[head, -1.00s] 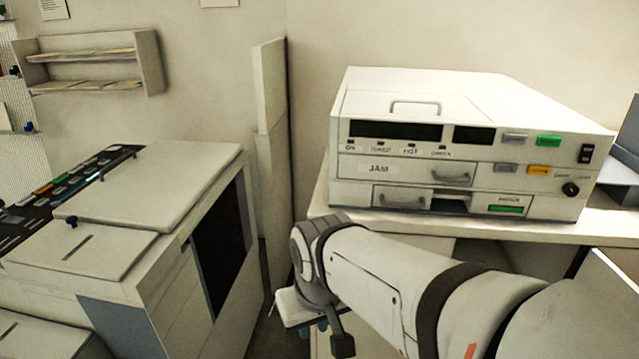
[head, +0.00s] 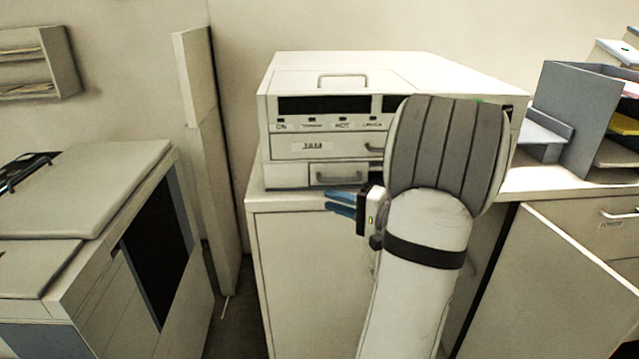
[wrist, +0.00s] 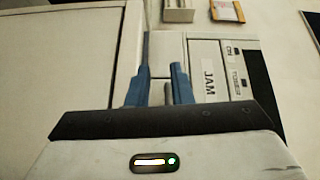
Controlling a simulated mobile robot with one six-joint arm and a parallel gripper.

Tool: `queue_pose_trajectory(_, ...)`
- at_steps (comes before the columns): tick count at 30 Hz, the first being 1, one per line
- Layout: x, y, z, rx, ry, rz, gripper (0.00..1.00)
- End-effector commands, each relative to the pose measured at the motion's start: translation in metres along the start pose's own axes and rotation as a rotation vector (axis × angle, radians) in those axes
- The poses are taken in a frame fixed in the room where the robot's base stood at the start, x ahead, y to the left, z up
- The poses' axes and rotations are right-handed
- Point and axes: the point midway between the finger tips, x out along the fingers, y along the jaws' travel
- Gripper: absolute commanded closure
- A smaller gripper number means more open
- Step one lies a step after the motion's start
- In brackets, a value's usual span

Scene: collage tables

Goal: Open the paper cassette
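The paper cassette (head: 315,174) is the low drawer at the bottom of a white tabletop machine (head: 400,66). It looks shut, with a grey bar handle (head: 340,178) on its front. My gripper (head: 328,201) has blue fingers and is just below and in front of the cassette in the head view. In the wrist view my gripper (wrist: 160,68) is open, with a gap between the fingers. The machine's front, seen turned sideways, lies beyond the fingertips. I cannot tell whether they touch it. My arm hides the right part of the machine's front.
The machine stands on a pale cabinet (head: 305,270). Above the cassette is another handled drawer (head: 290,146). A grey file rack (head: 575,105) stands to the right, and a large copier (head: 90,195) to the left. A tall narrow panel (head: 205,160) stands between copier and cabinet.

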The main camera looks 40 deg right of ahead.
Motion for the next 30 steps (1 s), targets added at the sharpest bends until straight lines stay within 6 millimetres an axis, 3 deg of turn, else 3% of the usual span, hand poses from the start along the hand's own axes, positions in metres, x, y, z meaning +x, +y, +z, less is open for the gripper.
queue_pose_trajectory(1, -0.017, 0.005, -0.021, -0.011, 0.076, -0.039, 0.8)
queue_pose_trajectory(3, -0.033, 0.005, -0.041, -0.032, 0.15, -0.08, 0.8)
queue_pose_trajectory(7, -0.043, 0.004, -0.057, -0.054, 0.215, -0.113, 0.8)
queue_pose_trajectory(21, 0.019, -0.005, -0.072, -0.056, 0.218, -0.115, 0.8)
queue_pose_trajectory(30, 0.028, -0.005, -0.074, -0.056, 0.222, -0.114, 0.8)
